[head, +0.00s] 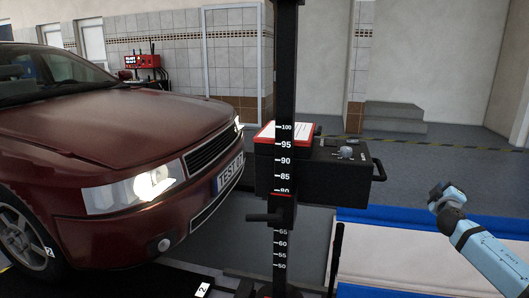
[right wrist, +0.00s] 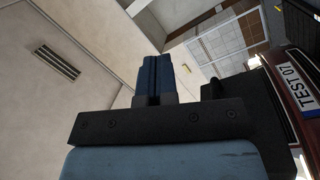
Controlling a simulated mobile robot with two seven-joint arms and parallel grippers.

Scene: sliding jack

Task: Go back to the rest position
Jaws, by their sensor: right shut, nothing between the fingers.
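My right gripper (head: 437,194) is at the right of the head view, at the end of a light blue arm, to the right of the black box and apart from it. In the right wrist view its two blue fingers (right wrist: 153,78) are together with nothing between them. The left gripper is in neither view.
A black column (head: 287,60) with a height scale stands mid-view. It carries a black box (head: 330,170) with a side handle and a red-edged top. A dark red car (head: 120,130) with a lit headlight stands left. Grey steps (head: 392,118) are at the back right.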

